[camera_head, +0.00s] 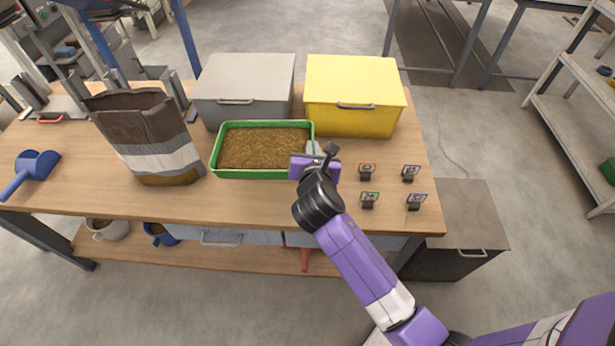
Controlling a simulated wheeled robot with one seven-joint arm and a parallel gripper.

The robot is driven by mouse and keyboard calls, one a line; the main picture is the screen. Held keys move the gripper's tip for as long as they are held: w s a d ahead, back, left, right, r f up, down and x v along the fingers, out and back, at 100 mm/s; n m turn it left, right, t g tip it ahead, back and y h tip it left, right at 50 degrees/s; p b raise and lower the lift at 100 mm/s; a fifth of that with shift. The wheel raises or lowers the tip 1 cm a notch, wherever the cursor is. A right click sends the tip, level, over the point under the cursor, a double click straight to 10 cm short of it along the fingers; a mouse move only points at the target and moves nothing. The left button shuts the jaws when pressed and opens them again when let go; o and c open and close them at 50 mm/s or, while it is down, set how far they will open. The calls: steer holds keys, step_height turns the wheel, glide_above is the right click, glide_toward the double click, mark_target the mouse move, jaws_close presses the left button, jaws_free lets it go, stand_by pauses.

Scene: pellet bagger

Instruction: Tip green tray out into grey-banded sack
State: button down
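The green tray (219,172) lies level on the wooden table, filled with brown pellets. The sack (152,140) stands to its left, open at the top. It is dark brown with a pale grey-white band around its lower part. My gripper (311,150) is at the right end of the tray, close to its rim. The wrist covers the fingers in part, so I cannot tell whether they are open or shut on the rim.
A grey box (245,88) and a yellow box (352,95) stand behind the tray. Several small framed tags on stands, one of them (367,170), are right of my gripper. A blue scoop (36,165) lies at the far left. The table front (240,200) is clear.

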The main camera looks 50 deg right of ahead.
step_height(320, 180, down, 12)
steer(key=shift+w+r+b, duration=0.1)
steer(key=shift+r+b, duration=0.15)
steer(key=shift+b, duration=0.15)
steer(key=c, duration=1.6)
jaws_free()
steer(key=shift+f, duration=0.1)
